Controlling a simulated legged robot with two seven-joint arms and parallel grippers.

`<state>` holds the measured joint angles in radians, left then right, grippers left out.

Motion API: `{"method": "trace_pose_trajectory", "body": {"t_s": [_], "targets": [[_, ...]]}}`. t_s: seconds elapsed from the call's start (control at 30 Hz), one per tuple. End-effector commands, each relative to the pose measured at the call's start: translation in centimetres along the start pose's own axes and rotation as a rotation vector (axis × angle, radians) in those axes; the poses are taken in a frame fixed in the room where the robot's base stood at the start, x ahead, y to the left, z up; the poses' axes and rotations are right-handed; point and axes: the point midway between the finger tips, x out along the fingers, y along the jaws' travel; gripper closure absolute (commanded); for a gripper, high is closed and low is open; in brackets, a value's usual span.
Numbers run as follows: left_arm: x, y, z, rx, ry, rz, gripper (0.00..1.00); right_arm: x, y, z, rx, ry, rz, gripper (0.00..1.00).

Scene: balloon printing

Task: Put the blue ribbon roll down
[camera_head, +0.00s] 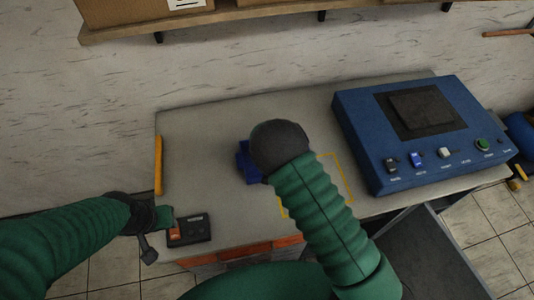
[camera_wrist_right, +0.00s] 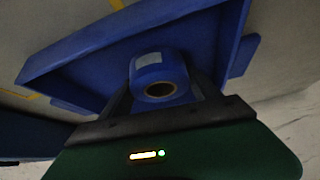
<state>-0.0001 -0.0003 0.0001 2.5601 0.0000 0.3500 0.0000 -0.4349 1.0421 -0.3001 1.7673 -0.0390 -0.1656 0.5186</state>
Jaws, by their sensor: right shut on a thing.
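The blue ribbon roll (camera_wrist_right: 152,66) shows in the right wrist view, with a pale label and a dark core. My right gripper (camera_wrist_right: 160,88) is shut on it, one finger at each side. Behind the roll is a blue tray-like holder with raised walls (camera_wrist_right: 75,55); I cannot tell whether the roll touches it. In the head view my right wrist hides the roll and the gripper, and part of a blue thing (camera_head: 246,164) shows beside it. My left gripper (camera_head: 155,228) is by the small black switch box (camera_head: 200,230); its opening is unclear.
The grey table (camera_head: 215,125) has a yellow outlined area (camera_head: 349,187) right of my right wrist. A large blue machine (camera_head: 360,122) with knobs fills the right side. A yellow strip (camera_head: 158,165) lies along the left edge. The table's back middle is clear.

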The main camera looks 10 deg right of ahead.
Motion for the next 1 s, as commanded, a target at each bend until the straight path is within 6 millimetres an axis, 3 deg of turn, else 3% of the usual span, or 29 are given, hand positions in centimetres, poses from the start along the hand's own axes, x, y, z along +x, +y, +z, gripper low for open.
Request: {"method": "trace_pose_trajectory", "body": {"t_s": [0.1, 0.13, 0.27, 0.63, 1.0], "targets": [[0.1, 0.0, 0.0, 0.0, 0.0, 0.0, 0.64, -0.1, 0.0, 0.0, 0.001, 0.001, -0.001, 0.71], [0.1, 0.0, 0.0, 0.0, 0.0, 0.0, 0.64, -0.1, 0.0, 0.0, 0.0, 0.001, 0.0, 0.24], [0.1, 0.0, 0.0, 0.0, 0.0, 0.0, 0.64, -0.1, 0.0, 0.0, 0.0, 0.001, 0.0, 0.07], [-0.7, 0.0, -0.1, 0.0, 0.0, 0.0, 0.64, -0.9, 0.0, -0.2, 0.0, 0.0, 0.0, 0.06], [-7.6, 0.0, -1.8, 0.0, 0.0, 0.0, 0.64, -10.1, -0.1, -0.5, 0.0, -0.001, -0.001, 0.06]]}}
